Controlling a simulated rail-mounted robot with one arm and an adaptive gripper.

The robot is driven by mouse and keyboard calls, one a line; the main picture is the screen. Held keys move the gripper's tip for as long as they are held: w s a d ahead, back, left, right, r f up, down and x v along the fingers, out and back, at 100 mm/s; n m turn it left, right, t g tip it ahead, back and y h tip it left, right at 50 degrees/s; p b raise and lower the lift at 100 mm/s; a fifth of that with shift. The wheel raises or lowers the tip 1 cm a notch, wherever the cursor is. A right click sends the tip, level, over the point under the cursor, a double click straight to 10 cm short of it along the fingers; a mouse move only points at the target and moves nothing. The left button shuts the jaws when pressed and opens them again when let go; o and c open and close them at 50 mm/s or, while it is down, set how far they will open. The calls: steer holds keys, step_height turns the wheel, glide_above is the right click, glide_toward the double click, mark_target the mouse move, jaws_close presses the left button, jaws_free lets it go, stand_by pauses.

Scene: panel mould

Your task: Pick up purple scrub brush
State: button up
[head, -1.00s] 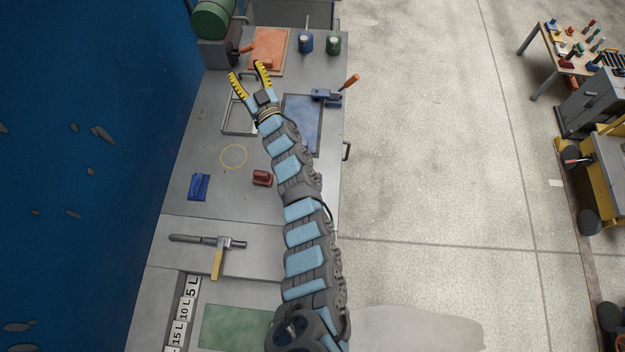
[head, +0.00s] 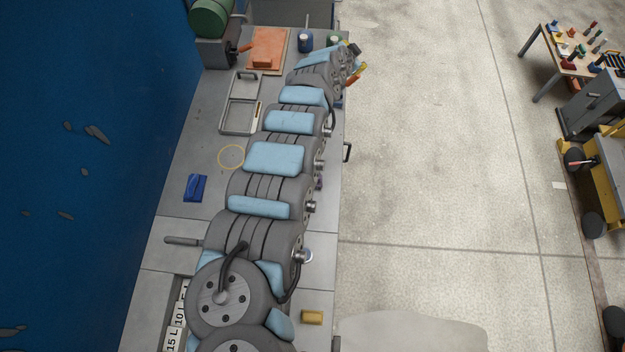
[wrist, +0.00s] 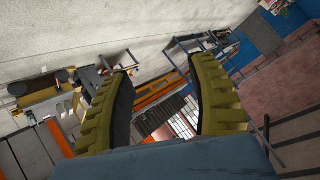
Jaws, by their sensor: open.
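A small purple patch (head: 319,183) shows past the right side of my arm near the right edge of the bench. It may be the purple scrub brush, but my arm covers most of it and I cannot be sure. My gripper (wrist: 160,68) is open and empty in the wrist view, its two yellow ridged fingers apart, with distant floor and shelving beyond them. In the head view the end of my arm is at the bench's far right edge, well beyond the purple patch. No purple brush shows in the wrist view.
A blue block-like item (head: 195,187) lies on the bench's left, near a yellow ring (head: 231,157). A grey frame (head: 225,122) and an orange board (head: 278,40) lie farther back. A yellow block (head: 312,317) is at the near right. A blue wall (head: 80,180) borders the left.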

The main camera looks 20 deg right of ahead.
steer(key=s+a+f+m+g+y+b, duration=0.1)
steer(key=s+a+f+m+g+y, duration=0.25)
steer(key=s+a+f, duration=0.45)
steer(key=s+a+f+m+g+y+b, duration=0.1)
steer(key=s+a+f+m+g+y, duration=0.3)
steer(key=s+a, duration=0.65)
steer(key=shift+n+y, duration=0.35)
steer(key=shift+n, duration=0.2)
steer(key=f+b, duration=0.2)
steer(key=f, duration=0.1)
steer(key=f+b, duration=0.2)
steer(key=f, duration=0.1)
steer(key=w+a+f+b, duration=0.1)
steer(key=f+b, duration=0.2)
steer(key=shift+a+f, duration=0.1)
steer(key=shift+f, duration=0.25)
steer(key=shift+f+b, duration=0.45)
steer(key=shift+f, duration=2.8)
jaws_close()
